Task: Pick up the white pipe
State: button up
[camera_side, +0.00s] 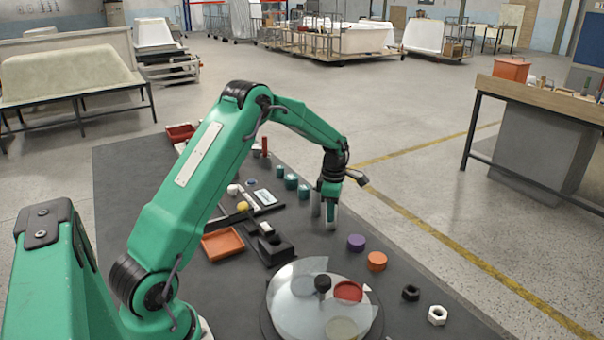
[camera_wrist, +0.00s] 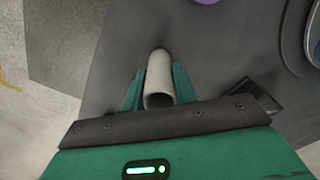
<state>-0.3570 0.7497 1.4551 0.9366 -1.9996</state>
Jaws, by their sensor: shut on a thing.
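The white pipe (camera_wrist: 159,78) is a pale hollow tube between the two green fingers of my gripper (camera_wrist: 158,90) in the wrist view. Its open end faces the camera. The fingers touch it on both sides. In the side view my gripper (camera_side: 328,188) points down at the right side of the dark mat, and the pale pipe (camera_side: 331,214) shows at its fingers, roughly upright. I cannot tell whether its lower end touches the mat.
A purple cylinder (camera_side: 356,243) and an orange cylinder (camera_side: 377,261) stand nearby. Teal cylinders (camera_side: 291,182) stand to the left. A round glassy turntable (camera_side: 290,309) with a black knob is in front. An orange tray (camera_side: 222,244) and black block (camera_side: 272,250) lie left.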

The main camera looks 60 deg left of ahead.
jog(key=shift+r, duration=0.75)
notch_tip(320, 180, up, 2)
jog(key=shift+r, duration=0.25)
jog(key=s+d+r, duration=0.2)
jog(key=d+r, duration=0.4)
jog(key=d, duration=0.5)
jog(key=shift+d+r, duration=0.25)
jog(key=shift+r, duration=0.1)
jog(key=shift+s, duration=0.1)
